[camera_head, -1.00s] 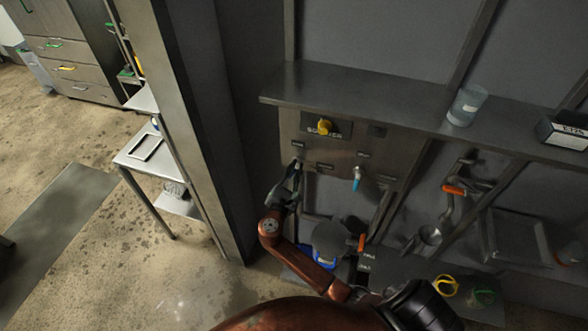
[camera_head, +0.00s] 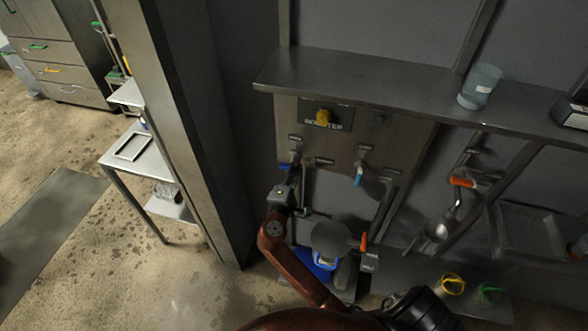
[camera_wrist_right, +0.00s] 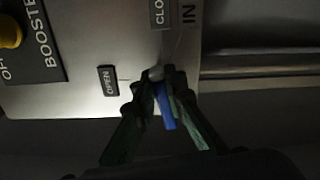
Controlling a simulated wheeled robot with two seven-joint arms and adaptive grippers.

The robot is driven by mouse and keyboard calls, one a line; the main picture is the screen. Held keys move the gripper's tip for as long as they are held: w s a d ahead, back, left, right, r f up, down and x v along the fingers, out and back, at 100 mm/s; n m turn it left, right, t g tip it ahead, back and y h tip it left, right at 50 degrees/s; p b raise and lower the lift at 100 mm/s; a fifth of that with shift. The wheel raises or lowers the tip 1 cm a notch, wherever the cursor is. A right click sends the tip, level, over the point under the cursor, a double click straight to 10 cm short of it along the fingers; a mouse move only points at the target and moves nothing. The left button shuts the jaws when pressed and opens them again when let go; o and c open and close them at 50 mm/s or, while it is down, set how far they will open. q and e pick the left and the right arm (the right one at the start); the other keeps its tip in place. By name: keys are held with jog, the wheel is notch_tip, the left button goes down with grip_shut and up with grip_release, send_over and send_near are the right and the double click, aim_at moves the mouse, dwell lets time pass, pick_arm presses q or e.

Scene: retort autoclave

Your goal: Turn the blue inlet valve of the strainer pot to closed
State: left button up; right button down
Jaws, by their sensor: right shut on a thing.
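A steel panel (camera_head: 335,150) under the shelf bears the valves. The blue inlet valve handle (camera_wrist_right: 167,108) shows in the wrist view, pointing down and slightly right from its pivot. An OPEN label (camera_wrist_right: 108,81) lies to its left and a partly cut-off CLO... label (camera_wrist_right: 158,12) above it. My right gripper (camera_wrist_right: 160,88) is shut on the handle, one finger on each side. In the head view, my right gripper (camera_head: 288,180) is at the panel's lower left, with a bit of the blue handle (camera_head: 284,165) showing beside it. My left gripper is not in view.
A second valve with a light blue handle (camera_head: 358,178) hangs to the right. A yellow knob (camera_head: 323,117) is above. The shelf (camera_head: 390,90) juts out over the panel and holds a clear jar (camera_head: 480,86). A round grey pot (camera_head: 330,238) stands below.

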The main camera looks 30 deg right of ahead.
jog(key=shift+f+m+b, duration=0.3)
jog(key=shift+m+b, duration=0.5)
jog(key=shift+m, duration=0.3)
jog(key=c, duration=2)
grip_release()
jog(key=shift+o, duration=0.2)
jog(key=v, duration=0.7)
jog(key=shift+s+a, duration=0.15)
jog(key=shift+s, duration=0.1)
